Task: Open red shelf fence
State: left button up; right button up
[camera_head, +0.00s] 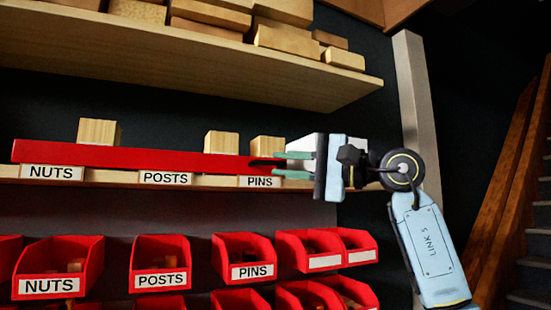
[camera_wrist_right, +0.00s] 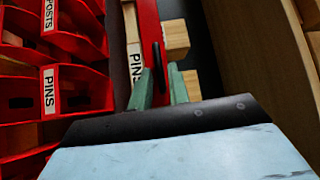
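The red shelf fence (camera_head: 150,157) is a long red bar along the front of the middle shelf, above the NUTS, POSTS and PINS labels. It also shows in the right wrist view (camera_wrist_right: 148,25). A black handle (camera_head: 262,163) is at its right end; in the right wrist view the handle (camera_wrist_right: 158,58) stands out from the red face. My right gripper (camera_head: 278,165) is at this end, its green fingers apart, one above and one below the handle's level. In the right wrist view the fingers (camera_wrist_right: 162,78) lie either side of the handle; contact cannot be told. My left gripper is not in view.
Wooden blocks (camera_head: 99,131) stand behind the fence. Red bins (camera_head: 160,264) hang below the shelf. An upper shelf (camera_head: 180,70) with wood pieces is overhead. A grey post (camera_head: 416,110) stands at the shelf's right, with stairs (camera_head: 535,215) beyond.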

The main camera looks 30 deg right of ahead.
jog(key=shift+x, duration=1.3)
grip_shut()
